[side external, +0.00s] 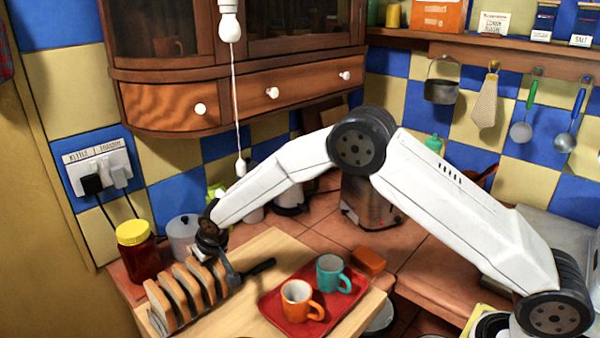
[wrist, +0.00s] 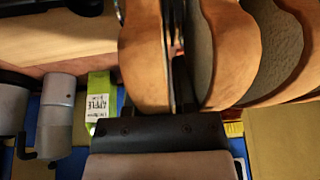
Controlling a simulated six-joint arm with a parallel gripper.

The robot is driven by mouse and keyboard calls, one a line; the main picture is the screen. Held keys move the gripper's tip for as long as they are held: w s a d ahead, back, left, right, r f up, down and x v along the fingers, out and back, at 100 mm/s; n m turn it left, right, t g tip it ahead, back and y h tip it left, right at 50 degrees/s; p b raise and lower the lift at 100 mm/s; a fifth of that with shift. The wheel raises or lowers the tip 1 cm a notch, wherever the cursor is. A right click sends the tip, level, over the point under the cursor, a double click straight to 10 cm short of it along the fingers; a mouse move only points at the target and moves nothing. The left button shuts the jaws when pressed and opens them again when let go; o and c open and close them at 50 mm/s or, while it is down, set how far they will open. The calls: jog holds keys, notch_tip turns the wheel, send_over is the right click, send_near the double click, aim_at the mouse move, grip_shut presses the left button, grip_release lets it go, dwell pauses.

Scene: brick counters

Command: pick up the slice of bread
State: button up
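Several slices of bread (side external: 158,302) stand upright in a row in a rack on the wooden board, with brown crusts and pale faces. My gripper (side external: 228,268) is down at the right-hand end of the row, close against the slices. In the wrist view a slice (wrist: 144,60) stands just left of a dark finger of my gripper (wrist: 178,85), and another slice (wrist: 228,55) is just right of it. Dark finger parts reach into the gap between these two slices. The slices hide much of the fingers, so I cannot tell whether they are open or shut.
A red tray (side external: 325,320) with an orange mug (side external: 297,300) and a teal mug (side external: 330,272) lies right of the rack. A black handle (side external: 262,266) lies near my gripper.

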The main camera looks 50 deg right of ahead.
grip_shut()
jog(key=shift+r, duration=0.1)
notch_tip(320, 180, up, 18)
dwell(0.9)
jog(key=shift+d, duration=0.1)
dwell(0.5)
